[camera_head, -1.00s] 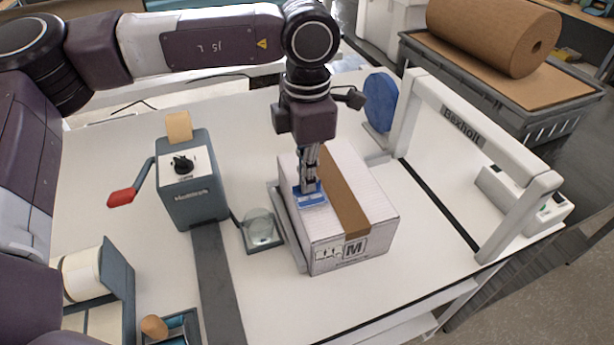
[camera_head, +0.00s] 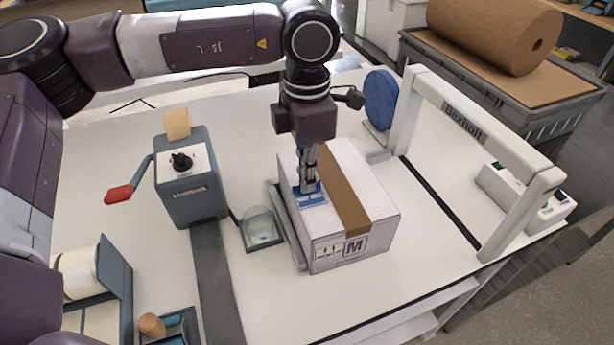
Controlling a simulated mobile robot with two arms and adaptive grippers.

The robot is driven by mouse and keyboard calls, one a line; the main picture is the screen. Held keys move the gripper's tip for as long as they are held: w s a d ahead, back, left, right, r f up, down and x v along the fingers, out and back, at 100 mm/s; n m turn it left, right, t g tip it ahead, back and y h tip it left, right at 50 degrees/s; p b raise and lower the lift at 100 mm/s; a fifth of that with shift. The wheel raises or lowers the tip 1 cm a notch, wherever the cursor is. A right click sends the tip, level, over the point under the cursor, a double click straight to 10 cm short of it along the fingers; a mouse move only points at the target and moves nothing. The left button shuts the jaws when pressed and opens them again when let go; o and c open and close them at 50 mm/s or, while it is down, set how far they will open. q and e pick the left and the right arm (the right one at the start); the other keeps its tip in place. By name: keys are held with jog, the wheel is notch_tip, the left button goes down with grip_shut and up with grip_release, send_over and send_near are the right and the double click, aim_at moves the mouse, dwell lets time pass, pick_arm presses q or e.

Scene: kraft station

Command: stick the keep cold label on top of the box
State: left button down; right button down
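The white box (camera_head: 372,198) stands closed on the table, with a strip of brown tape (camera_head: 342,190) along its top. The blue keep cold label (camera_head: 311,199) lies at the top face of the box, left of the tape. My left gripper (camera_head: 309,187) points straight down with its fingertips at the label and partly covers it. The fingers look close together, but whether they pinch the label or only press on it cannot be told. My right gripper is not in view.
A grey tape dispenser (camera_head: 190,190) with a red-handled lever stands left of the box. A small dish (camera_head: 262,228) sits between them. A grey frame (camera_head: 470,125) spans the table at right. A blue disc (camera_head: 381,98) stands behind the box. The front right table is clear.

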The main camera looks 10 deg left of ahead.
pick_arm(q)
jog(key=c, duration=2.7)
grip_release()
jog(key=o, duration=0.6)
jog(key=shift+r+p, duration=1)
jog(key=shift+r, duration=1.25)
